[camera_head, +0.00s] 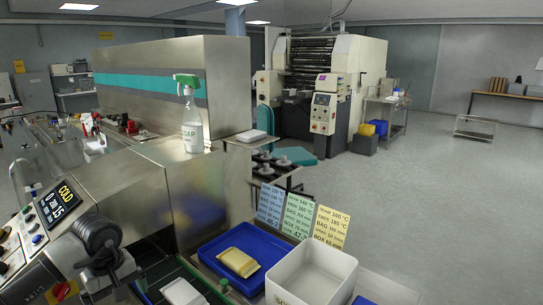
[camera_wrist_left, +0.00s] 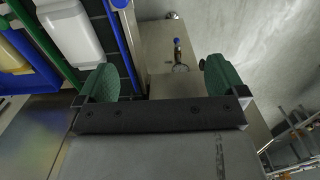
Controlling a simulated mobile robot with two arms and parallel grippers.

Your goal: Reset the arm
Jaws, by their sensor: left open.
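My left arm (camera_head: 102,245) comes in at the lower left of the head view, in front of the machine's control panel. In the left wrist view my left gripper (camera_wrist_left: 160,79) shows two green finger pads spread wide apart with nothing between them. A metal surface with a small blue-tipped lever (camera_wrist_left: 178,50) lies beyond the fingers. My right gripper is in neither view.
A blue tray (camera_head: 218,268) with a yellow pack (camera_head: 238,262), a white bin (camera_head: 312,275) and setting cards (camera_head: 298,219) stand at the lower right. A soap spray bottle (camera_head: 192,128) stands on the machine (camera_head: 185,185). A white item (camera_wrist_left: 72,34) lies on a dark belt.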

